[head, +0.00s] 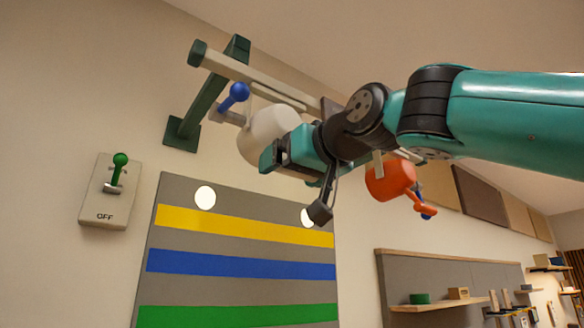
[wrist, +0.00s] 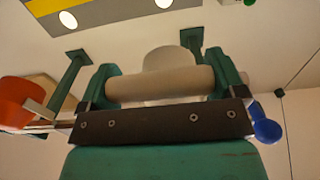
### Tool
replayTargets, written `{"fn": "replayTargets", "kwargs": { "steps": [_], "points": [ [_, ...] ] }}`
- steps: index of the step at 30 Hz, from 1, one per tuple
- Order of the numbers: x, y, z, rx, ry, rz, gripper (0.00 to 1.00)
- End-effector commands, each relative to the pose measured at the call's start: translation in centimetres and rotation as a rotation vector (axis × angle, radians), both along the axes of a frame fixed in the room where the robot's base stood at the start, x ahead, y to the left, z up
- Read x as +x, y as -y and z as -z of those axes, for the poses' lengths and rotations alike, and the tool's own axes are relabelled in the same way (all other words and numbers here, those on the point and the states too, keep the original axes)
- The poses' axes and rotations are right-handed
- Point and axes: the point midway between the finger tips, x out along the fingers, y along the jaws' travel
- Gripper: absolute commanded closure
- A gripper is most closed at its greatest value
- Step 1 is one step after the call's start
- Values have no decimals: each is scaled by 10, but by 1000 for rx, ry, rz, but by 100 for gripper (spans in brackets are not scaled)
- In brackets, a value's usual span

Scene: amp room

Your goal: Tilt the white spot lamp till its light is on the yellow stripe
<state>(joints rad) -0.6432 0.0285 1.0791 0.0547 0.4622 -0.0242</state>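The white spot lamp (head: 262,130) hangs under a beige rail, its blue ball-ended handle (head: 238,93) sticking out to the left. The yellow stripe (head: 230,221) is the top band on a grey wall panel. One round light spot (head: 205,196) lies mostly on the grey above the stripe, near its left end. Another spot (head: 307,216) is at the stripe's upper edge, near its right end. My gripper (head: 290,152) is at the lamp's lower right. In the wrist view, its fingers flank a pale cylindrical part of the lamp (wrist: 160,85), with no clear gap. The blue handle is outside the fingers.
An orange lamp (head: 388,181) with its own handle hangs right of my gripper, below my arm. A green bracket (head: 210,98) carries the rail. A wall switch (head: 107,192) marked OFF is at left. Blue (head: 240,265) and green stripes lie lower; shelves are at right.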

Motion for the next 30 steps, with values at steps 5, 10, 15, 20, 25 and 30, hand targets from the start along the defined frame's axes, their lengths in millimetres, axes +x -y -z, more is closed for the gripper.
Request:
{"fn": "replayTargets", "kwargs": {
  "steps": [5,10,15,20,25,30],
  "points": [
    [-5,3,-5,1,2,0,53],
    [-16,11,-16,2,3,0,54],
    [-16,11,-16,3,4,0,53],
    [-16,11,-16,2,3,0,0],
    [-15,10,-15,1,2,0,0],
    [-17,11,-14,1,2,-1,0]
  ]
}}
